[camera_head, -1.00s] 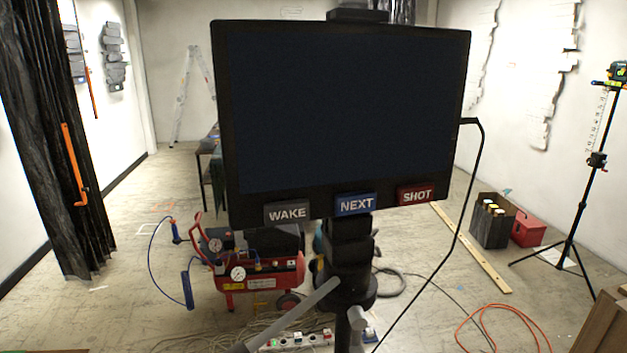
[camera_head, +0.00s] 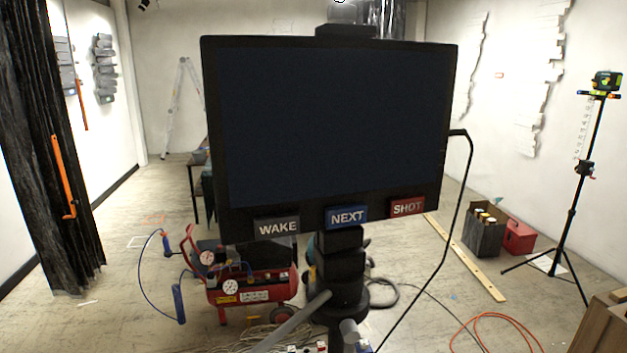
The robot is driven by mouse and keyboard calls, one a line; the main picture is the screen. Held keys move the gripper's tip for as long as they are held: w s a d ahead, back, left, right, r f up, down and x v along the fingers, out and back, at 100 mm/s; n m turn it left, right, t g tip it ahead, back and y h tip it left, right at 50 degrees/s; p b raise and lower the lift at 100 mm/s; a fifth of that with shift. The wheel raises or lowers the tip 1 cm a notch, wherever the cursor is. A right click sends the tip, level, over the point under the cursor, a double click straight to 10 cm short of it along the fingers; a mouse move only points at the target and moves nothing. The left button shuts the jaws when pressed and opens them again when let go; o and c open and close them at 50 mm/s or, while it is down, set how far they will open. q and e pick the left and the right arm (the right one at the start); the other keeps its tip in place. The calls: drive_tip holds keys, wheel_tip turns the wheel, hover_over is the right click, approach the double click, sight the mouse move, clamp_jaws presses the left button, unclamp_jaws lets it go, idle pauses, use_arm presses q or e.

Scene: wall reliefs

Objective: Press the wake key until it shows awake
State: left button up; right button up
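The grey wake key (camera_head: 277,227), labelled WAKE, sits at the lower left of a black-framed monitor. The monitor's screen (camera_head: 330,125) is dark and shows no text. The blue NEXT key (camera_head: 346,216) and the red SHOT key (camera_head: 407,207) are to the right of the wake key. The monitor stands on a black post (camera_head: 342,270). Neither of my grippers is in view, and nothing touches the keys.
A red compressor (camera_head: 250,287) stands on the floor behind, left of the post. A black cable (camera_head: 440,250) hangs from the monitor's right side. A tripod (camera_head: 572,215) stands at the right, near a dark crate (camera_head: 484,235) and a red box (camera_head: 519,237). A black curtain (camera_head: 50,160) hangs at the left.

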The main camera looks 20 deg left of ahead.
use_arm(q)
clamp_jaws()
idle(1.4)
